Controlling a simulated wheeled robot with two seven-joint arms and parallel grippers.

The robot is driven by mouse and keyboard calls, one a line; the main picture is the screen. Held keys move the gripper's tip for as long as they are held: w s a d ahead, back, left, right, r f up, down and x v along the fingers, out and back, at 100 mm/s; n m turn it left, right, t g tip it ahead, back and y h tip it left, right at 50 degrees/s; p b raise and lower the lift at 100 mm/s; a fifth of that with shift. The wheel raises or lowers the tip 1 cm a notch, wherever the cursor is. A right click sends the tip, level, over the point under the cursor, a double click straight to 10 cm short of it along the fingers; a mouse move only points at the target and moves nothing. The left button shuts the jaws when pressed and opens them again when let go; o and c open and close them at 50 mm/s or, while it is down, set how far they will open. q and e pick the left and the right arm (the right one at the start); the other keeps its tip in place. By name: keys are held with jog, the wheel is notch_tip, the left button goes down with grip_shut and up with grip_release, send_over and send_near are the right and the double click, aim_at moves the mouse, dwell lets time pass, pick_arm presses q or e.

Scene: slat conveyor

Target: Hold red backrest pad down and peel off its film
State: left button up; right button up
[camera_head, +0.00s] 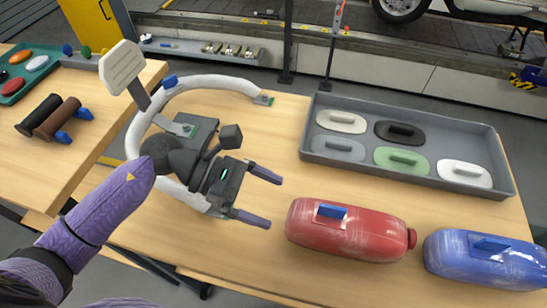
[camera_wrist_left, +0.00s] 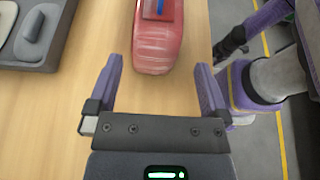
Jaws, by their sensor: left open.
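The red backrest pad (camera_head: 350,238) lies on the wooden table, long side across the view, with a glossy, streaky sheen like clear film. A blue tab (camera_head: 332,211) stands on its top near the left end. My left gripper (camera_head: 274,203) is open and empty, just left of the pad, its fingers pointing at the pad's left end. In the left wrist view the rounded end of the red pad (camera_wrist_left: 158,50) shows between and beyond the open fingers (camera_wrist_left: 157,65), apart from them. My right gripper does not show.
A blue pad (camera_head: 480,262) with a blue tab lies right of the red one. A grey tray (camera_head: 312,150) of several oval pads stands behind. A white curved frame (camera_head: 215,82) with a headrest lies under and behind my left arm. Bare table lies between gripper and tray.

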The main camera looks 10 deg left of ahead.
aim_at(303, 212)
pick_arm(q)
jog(key=x, duration=1)
jog(key=shift+w, duration=0.15)
jog(key=shift+a, duration=0.1)
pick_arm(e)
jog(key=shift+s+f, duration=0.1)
